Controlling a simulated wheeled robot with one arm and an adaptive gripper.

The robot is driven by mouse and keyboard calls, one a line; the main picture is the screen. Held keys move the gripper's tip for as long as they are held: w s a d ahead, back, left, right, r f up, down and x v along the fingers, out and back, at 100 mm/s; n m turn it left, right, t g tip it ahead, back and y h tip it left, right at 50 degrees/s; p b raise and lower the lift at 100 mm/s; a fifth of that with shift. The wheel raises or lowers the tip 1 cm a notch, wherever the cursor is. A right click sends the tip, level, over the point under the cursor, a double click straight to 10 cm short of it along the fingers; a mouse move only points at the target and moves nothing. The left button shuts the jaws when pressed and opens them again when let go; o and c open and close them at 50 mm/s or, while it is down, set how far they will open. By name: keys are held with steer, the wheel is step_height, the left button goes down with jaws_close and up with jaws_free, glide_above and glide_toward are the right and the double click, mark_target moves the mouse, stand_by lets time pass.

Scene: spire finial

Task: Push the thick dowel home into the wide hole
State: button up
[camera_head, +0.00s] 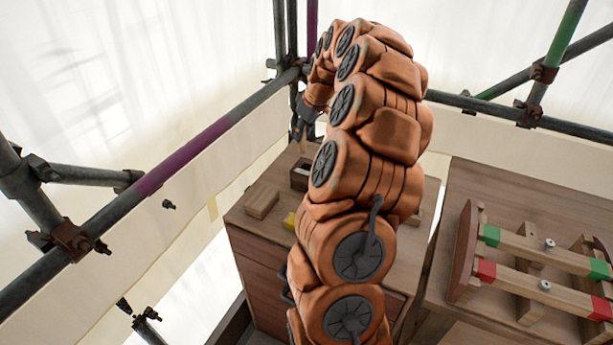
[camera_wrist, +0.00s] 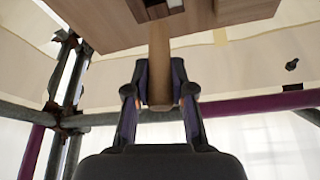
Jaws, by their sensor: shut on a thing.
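In the wrist view, my gripper (camera_wrist: 159,74) is shut on a pale wooden dowel (camera_wrist: 160,45), with one finger on each side of it. The dowel extends from between the fingers toward the wooden worktop (camera_wrist: 100,18). I cannot tell whether its far end touches anything. In the head view, my gripper (camera_head: 303,125) is small and dark above the back of the worktop (camera_head: 250,230), partly hidden by my orange arm. The wide hole cannot be made out in either view.
A wooden block (camera_head: 262,202) and a dark open box (camera_head: 300,176) sit on the worktop, with a yellow item (camera_head: 290,221) nearby. Scaffold tubes (camera_head: 190,155) run along the left and back. A wooden frame with green and red bands (camera_head: 535,265) lies on the right table.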

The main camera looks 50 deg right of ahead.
mark_target(307, 164)
steer(key=f+p, duration=0.1)
steer(key=f, duration=0.2)
steer(key=f+p, duration=0.1)
steer(key=f, duration=0.2)
steer(key=d+f+p, duration=0.1)
steer(key=f, duration=0.2)
steer(key=shift+s+f+p, duration=0.25)
steer(key=shift+s+p, duration=0.05)
steer(key=shift+s, duration=0.1)
steer(key=shift+s+a+f+b, duration=0.1)
steer(key=shift+a+f+b, duration=0.05)
steer(key=shift+f+b, duration=0.35)
steer(key=shift+s+a+f+b, duration=0.1)
steer(key=shift+f+b, duration=0.3)
steer(key=shift+b, duration=0.05)
jaws_close()
steer(key=shift+o, duration=2.2)
jaws_free()
steer(key=o, duration=0.4)
steer(key=shift+w+f, duration=0.1)
steer(key=shift+f, duration=0.1)
steer(key=shift+o, duration=0.2)
steer(key=shift+d+r, duration=0.15)
steer(key=shift+r, duration=0.15)
